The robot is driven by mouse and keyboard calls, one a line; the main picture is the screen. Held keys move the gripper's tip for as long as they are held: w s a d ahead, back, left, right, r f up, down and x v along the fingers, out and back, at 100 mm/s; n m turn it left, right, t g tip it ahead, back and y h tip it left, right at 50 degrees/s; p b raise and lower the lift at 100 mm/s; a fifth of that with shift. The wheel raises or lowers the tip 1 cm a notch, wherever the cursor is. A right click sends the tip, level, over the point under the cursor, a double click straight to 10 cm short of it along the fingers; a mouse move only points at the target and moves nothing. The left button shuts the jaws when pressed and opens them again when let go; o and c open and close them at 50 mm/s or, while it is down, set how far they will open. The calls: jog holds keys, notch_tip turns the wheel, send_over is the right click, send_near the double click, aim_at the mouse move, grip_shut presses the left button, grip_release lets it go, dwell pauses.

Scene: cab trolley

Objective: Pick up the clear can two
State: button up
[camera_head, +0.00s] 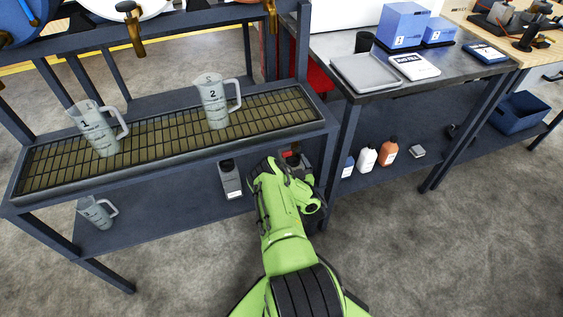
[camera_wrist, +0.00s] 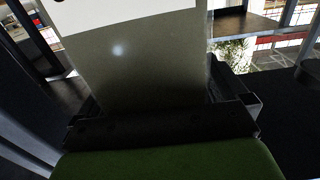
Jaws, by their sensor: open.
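A grey translucent can (camera_wrist: 150,60) with a white label fills the middle of the wrist view, upright and close in front of my gripper (camera_wrist: 165,115). The dark jaws are open, low at either side of it; whether they touch it is unclear. In the head view my green arm reaches to the lower shelf, and its end hides most of my gripper and whatever is there. A grey can (camera_head: 231,180) with a dark cap and pale label stands on that shelf, just left of my arm. No number is legible on either view of a can.
Measuring jugs marked 1 (camera_head: 96,130) and 2 (camera_head: 213,101) stand on the grating (camera_head: 150,140) above. Another jug (camera_head: 95,212) is on the lower shelf (camera_head: 165,215) at left. White (camera_head: 366,158) and orange (camera_head: 388,153) bottles stand right of my arm. Rack posts flank the shelf.

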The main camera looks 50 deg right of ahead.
jog(key=shift+s+r, duration=0.15)
jog(key=shift+c, duration=0.5)
jog(key=c, duration=1.4)
